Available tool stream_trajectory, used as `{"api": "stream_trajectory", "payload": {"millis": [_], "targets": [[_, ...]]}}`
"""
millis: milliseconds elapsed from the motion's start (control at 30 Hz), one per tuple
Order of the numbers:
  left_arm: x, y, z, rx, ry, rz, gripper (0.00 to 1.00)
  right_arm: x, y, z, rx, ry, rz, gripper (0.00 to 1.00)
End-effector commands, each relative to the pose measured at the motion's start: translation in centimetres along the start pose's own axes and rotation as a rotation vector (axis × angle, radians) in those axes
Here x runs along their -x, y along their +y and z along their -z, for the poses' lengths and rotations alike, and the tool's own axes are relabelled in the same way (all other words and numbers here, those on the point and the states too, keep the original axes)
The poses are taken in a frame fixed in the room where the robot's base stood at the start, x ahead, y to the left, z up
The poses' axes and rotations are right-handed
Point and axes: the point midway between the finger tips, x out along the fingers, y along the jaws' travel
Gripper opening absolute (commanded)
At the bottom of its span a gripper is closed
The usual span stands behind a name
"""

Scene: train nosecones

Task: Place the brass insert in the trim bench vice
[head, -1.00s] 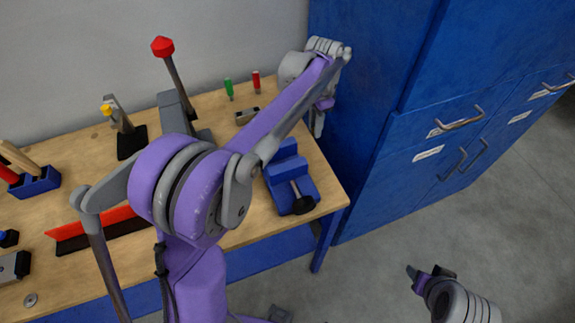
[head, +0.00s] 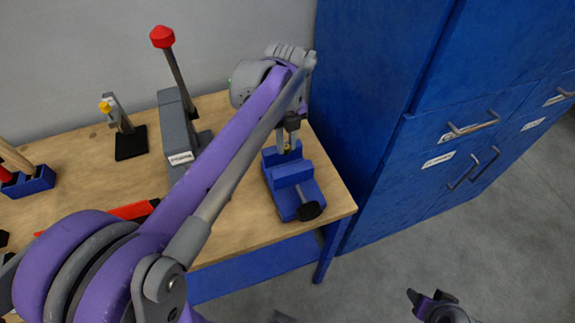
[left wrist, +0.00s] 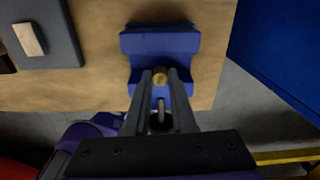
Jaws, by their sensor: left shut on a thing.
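The blue trim bench vice (head: 302,200) stands at the right front corner of the wooden bench. It also shows in the left wrist view (left wrist: 160,43), with a gap between its two jaws. My left gripper (head: 288,143) points down over the rear part of the vice, shut on the brass insert (left wrist: 159,76). The insert is a small round brass-coloured piece between the fingertips, over the vice's jaw gap in the left wrist view. I cannot tell whether it touches the vice. My right gripper (head: 428,301) is low at the right, away from the bench, partly cut off.
A grey press (head: 177,140) with a red-knobbed lever stands left of the vice. A small black-based clamp (head: 130,143) is farther left. Blue cabinets (head: 380,130) rise close to the bench's right end. Bare bench lies between press and vice.

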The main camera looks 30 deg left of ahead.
Motion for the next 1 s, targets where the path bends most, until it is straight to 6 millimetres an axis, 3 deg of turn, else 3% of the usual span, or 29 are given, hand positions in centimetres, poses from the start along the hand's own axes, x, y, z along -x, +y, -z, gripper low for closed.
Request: {"api": "stream_trajectory", "payload": {"millis": [100, 500, 933, 967, 1000], "targets": [[-2.2, 0.0, 0.0, 0.001, 0.0, 0.0, 0.0, -0.2, 0.0, -0.1, 0.0, -0.001, 0.0, 0.53], [-6.7, 0.0, 0.0, 0.002, 0.0, 0.0, 0.0, -0.5, 0.0, -0.4, 0.0, -0.003, 0.0, 0.53], [-7.4, 0.0, 0.0, 0.003, 0.0, -0.001, 0.0, -0.7, 0.0, -0.6, 0.0, -0.004, 0.0, 0.53], [-7.3, 0.0, 0.0, 0.003, 0.0, 0.0, 0.29, -0.7, 0.0, -0.6, 0.0, -0.004, 0.0, 0.53], [-7.3, 0.0, 0.0, 0.003, 0.0, 0.0, 0.36, -0.7, 0.0, -0.6, 0.0, -0.004, 0.0, 0.53]]}}
